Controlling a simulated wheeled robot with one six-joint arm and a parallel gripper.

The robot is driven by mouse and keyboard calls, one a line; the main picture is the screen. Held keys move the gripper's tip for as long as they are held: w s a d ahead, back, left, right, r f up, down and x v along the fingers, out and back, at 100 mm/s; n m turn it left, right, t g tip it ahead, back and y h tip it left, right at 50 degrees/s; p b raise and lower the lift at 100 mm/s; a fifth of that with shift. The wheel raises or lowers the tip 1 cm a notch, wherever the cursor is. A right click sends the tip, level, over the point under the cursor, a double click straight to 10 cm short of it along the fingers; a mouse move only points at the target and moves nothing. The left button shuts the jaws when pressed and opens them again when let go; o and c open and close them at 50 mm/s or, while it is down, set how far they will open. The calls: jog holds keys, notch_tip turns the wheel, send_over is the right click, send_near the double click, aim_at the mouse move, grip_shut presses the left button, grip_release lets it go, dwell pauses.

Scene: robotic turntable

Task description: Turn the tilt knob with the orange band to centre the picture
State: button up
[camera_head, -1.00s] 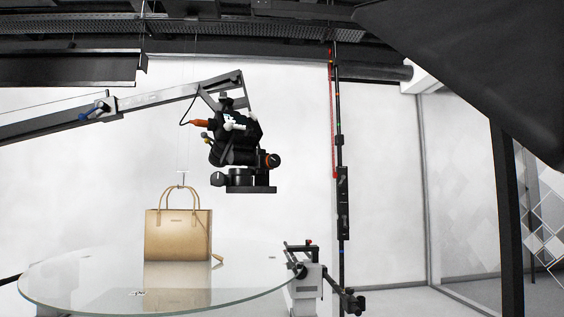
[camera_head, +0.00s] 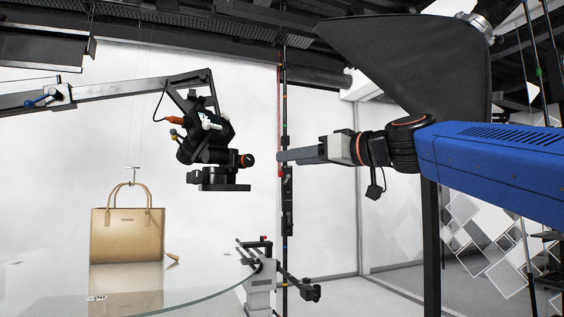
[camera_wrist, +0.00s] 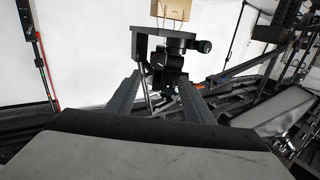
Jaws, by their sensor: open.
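The tilt knob with the orange band (camera_head: 248,160) sticks out to the right from the black camera head (camera_head: 212,176) on the boom. In the wrist view the camera head (camera_wrist: 165,38) appears upside down, ahead of my fingers; I cannot make out the orange band there. My gripper (camera_head: 281,156) points left at the knob, roughly level with it, with a small gap between in the picture. In the wrist view my gripper (camera_wrist: 160,80) is open, its two fingers apart with nothing held between them.
A tan handbag (camera_head: 128,236) hangs over the glass turntable (camera_head: 190,296) at left. A grey boom (camera_head: 130,88) carries the camera head. A dark upright pole (camera_head: 285,200) stands behind my fingertips. A black softbox (camera_head: 415,75) is above my arm.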

jog(key=r, duration=0.1)
send_near(251, 160)
jog(key=x, duration=1)
jog(key=shift+c, duration=0.3)
jog(key=c, duration=1)
